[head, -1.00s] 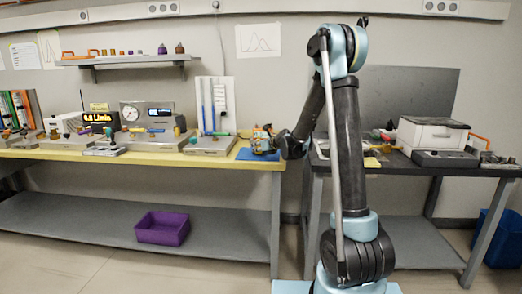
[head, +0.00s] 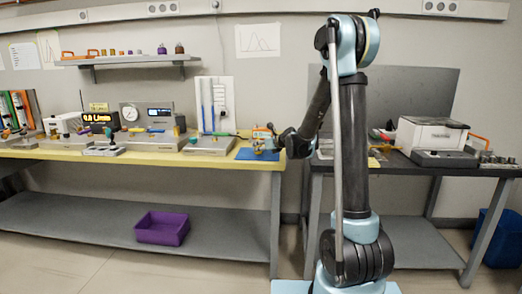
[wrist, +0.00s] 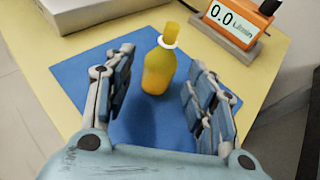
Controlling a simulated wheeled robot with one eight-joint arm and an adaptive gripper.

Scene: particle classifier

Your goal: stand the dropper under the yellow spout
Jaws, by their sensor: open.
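A small yellow-orange bottle with a narrow yellow neck, which looks like the dropper (wrist: 158,70), stands upright on a blue mat (wrist: 85,70) in the wrist view. My gripper (wrist: 161,57) is open, with one finger on each side of the bottle and visible gaps to both. In the head view my gripper is small and near the blue mat (head: 258,155), at the right end of the yellow bench; the bottle is not clear there. I cannot make out the yellow spout for certain in either view.
An orange meter (wrist: 242,22) reading 0.0 stands just beyond the mat. A pale grey block (wrist: 95,10) is at the upper left. In the head view, instruments line the yellow bench (head: 235,161). A dark table with a white box (head: 432,134) stands to the right.

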